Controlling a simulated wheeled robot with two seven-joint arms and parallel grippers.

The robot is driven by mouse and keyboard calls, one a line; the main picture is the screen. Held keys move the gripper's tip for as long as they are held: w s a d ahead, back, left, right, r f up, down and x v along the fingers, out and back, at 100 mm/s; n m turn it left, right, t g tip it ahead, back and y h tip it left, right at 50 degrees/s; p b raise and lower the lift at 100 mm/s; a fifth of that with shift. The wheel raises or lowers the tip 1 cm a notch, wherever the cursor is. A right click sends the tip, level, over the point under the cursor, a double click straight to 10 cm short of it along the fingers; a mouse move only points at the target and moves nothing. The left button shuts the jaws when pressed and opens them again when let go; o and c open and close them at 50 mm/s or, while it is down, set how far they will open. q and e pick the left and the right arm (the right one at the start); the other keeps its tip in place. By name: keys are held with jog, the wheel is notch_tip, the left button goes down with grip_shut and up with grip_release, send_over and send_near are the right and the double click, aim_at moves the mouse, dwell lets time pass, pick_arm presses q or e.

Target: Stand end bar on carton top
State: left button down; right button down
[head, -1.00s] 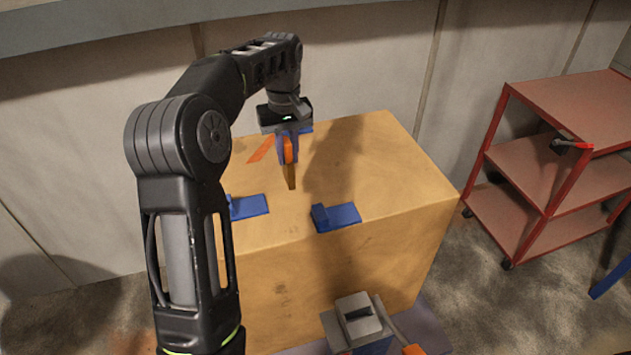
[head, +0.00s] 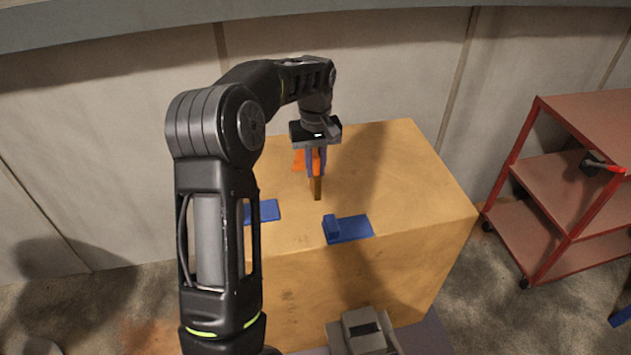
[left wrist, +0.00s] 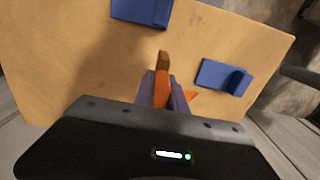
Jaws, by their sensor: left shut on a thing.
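My left gripper (head: 316,172) is over the top of the tan carton (head: 410,180), fingers pointing down. It is shut on the end bar, a narrow bar with an orange body and a brown lower end (head: 317,190). The bar is roughly upright. In the left wrist view the brown end (left wrist: 163,60) projects past the fingers over the carton top (left wrist: 75,60). I cannot tell whether it touches the surface. An orange piece (head: 299,161) shows beside the fingers; whether it belongs to the bar is unclear.
Two blue brackets lie near the carton's front edge, one at left (head: 264,211), partly behind my arm, one at right (head: 350,229). A grey object (head: 362,332) is below the carton front. A red shelf cart (head: 560,190) stands at right. The carton's right top is clear.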

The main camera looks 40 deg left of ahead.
aim_at(315, 180)
pick_arm(q)
jog(key=shift+f, duration=0.55)
notch_tip(315, 180, down, 3)
jog(key=shift+f+p, duration=0.1)
jog(key=shift+p, duration=0.4)
jog(key=shift+f, duration=0.2)
